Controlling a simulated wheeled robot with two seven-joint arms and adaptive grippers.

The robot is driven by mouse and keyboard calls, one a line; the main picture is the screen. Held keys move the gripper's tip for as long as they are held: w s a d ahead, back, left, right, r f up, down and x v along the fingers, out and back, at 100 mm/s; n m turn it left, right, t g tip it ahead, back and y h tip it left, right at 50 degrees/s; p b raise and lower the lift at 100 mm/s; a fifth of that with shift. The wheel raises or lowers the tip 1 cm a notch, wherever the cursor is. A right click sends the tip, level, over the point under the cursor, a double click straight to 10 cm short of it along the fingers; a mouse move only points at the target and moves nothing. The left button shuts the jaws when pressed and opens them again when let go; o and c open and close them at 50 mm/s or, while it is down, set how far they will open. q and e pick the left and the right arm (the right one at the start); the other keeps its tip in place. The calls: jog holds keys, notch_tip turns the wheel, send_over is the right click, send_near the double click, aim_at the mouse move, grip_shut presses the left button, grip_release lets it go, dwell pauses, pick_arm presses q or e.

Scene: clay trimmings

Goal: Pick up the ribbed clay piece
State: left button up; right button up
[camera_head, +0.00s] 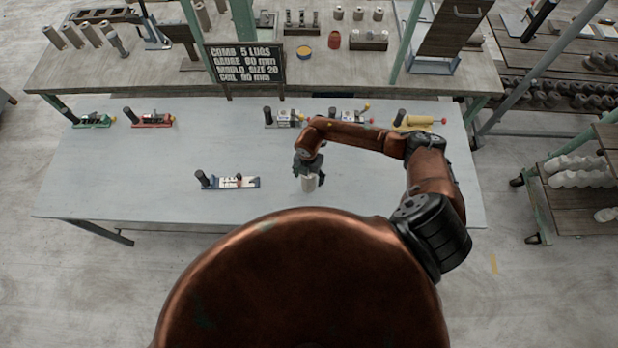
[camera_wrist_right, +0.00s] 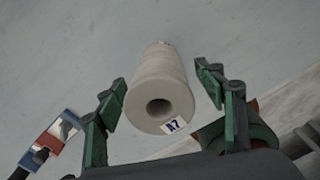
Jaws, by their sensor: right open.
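A pale grey clay piece (camera_wrist_right: 158,82), a hollow cylinder with a round hole in its near end and a label that seems to read A7, lies between the open fingers of my right gripper (camera_wrist_right: 160,90) in the right wrist view. Gaps show on both sides, so the fingers look apart from it. Its side looks nearly smooth; ribs are not clear. In the head view the clay piece (camera_head: 309,184) stands on the table just below my right gripper (camera_head: 309,168), which partly hides it. My left gripper is not in view.
A tool with a black handle (camera_head: 230,182) lies left of the piece on the grey table (camera_head: 150,185). Several similar coloured tools line the table's back. A black lettered sign (camera_head: 245,64) stands behind them. The table's left front is clear.

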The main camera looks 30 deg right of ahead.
jog(key=shift+f, duration=0.85)
jog(key=shift+c, duration=0.3)
grip_shut()
